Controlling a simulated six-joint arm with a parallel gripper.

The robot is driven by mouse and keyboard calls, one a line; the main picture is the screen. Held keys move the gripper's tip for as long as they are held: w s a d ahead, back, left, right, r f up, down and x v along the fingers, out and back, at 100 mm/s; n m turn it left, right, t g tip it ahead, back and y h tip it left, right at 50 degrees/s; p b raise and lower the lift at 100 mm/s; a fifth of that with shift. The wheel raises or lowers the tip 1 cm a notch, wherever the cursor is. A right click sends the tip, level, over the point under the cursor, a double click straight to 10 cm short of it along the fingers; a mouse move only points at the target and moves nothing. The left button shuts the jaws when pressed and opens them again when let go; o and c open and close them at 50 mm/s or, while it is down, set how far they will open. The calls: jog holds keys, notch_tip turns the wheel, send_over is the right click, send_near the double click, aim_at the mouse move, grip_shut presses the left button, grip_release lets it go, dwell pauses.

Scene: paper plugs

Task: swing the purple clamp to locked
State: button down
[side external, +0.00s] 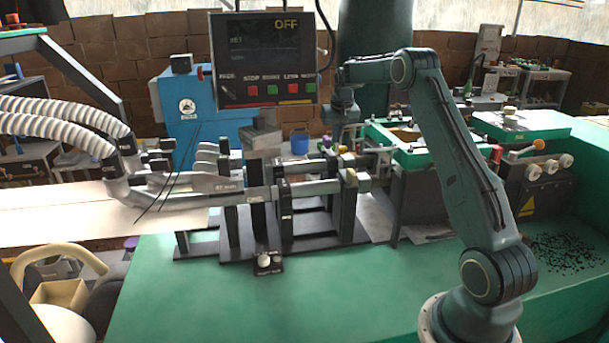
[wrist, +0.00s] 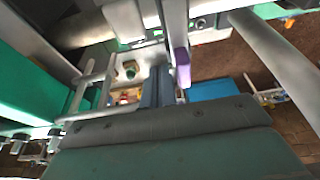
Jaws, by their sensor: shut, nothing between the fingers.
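The purple clamp shows in the wrist view as a purple tip (wrist: 183,70) on the end of a pale grey bar. It is just to the right of my gripper's fingers (wrist: 158,88); I cannot tell whether they touch it. The fingers are together with nothing between them. In the side external view my gripper (side external: 342,135) hangs from the arm's end behind the right part of the pipe rack.
A pipe rack (side external: 280,248) with dark uprights and grey tubes stands on the green bench (side external: 290,307). A screen reading OFF (side external: 266,60) hangs above it. A blue cup (side external: 299,144) is behind the rack, and a green-framed machine (side external: 440,152) is to the right.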

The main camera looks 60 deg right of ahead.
jog(key=shift+r, duration=0.15)
jog(key=v, duration=0.6)
jog(key=shift+r, duration=0.35)
dwell(0.7)
jog(key=shift+s+a, duration=0.1)
jog(key=shift+s, duration=0.05)
